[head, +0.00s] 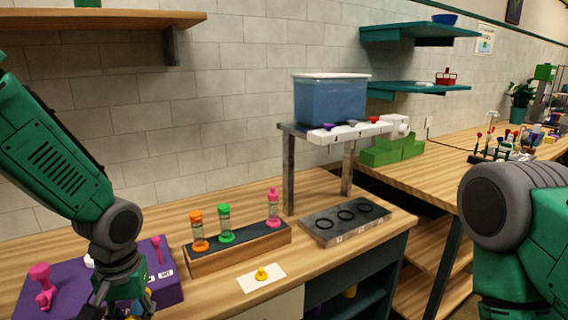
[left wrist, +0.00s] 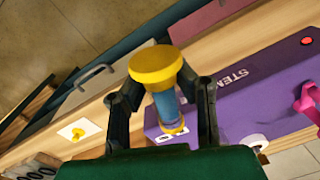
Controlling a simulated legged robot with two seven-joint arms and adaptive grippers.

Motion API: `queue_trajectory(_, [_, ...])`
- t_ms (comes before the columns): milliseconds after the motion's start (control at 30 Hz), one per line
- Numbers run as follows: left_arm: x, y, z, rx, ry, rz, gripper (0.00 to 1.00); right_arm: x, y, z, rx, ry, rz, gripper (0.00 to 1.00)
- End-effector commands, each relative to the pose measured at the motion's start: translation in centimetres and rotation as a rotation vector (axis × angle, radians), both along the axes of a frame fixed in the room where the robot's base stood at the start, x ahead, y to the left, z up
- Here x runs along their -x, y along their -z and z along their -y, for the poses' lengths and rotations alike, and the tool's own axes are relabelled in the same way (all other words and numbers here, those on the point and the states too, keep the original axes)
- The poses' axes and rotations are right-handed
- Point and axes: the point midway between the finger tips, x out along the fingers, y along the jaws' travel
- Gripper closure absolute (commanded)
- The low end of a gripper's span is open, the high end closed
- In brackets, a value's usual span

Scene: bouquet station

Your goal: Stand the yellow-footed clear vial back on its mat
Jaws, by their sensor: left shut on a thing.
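In the left wrist view, my left gripper (left wrist: 163,108) is shut on the vial (left wrist: 164,104). The vial has a broad yellow disc (left wrist: 155,64) at one end, a bluish see-through tube, and a yellow band at the other end. The card also shows in the left wrist view (left wrist: 90,124). My right gripper is out of view.
A wooden rack (head: 238,256) holds orange-, green- and pink-capped vials behind the card. A grey plate with black rings (head: 318,235) lies right of the rack. A metal stand (head: 289,170) bears a blue tub (head: 331,102).

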Motion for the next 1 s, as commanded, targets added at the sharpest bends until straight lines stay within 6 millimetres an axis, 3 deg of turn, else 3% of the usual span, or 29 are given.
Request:
queue_trajectory(333, [6.3, 5.0, 3.7, -0.003, 0.228, -0.006, 1.00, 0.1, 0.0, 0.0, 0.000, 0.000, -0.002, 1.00])
queue_trajectory(800, [6.0, 11.9, 3.6, 0.000, 0.220, 0.000, 1.00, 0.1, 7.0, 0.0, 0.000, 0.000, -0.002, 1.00])
queue_trajectory(1000, [6.0, 13.2, 3.6, 0.000, 0.219, 0.001, 1.00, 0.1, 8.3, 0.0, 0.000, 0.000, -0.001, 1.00])
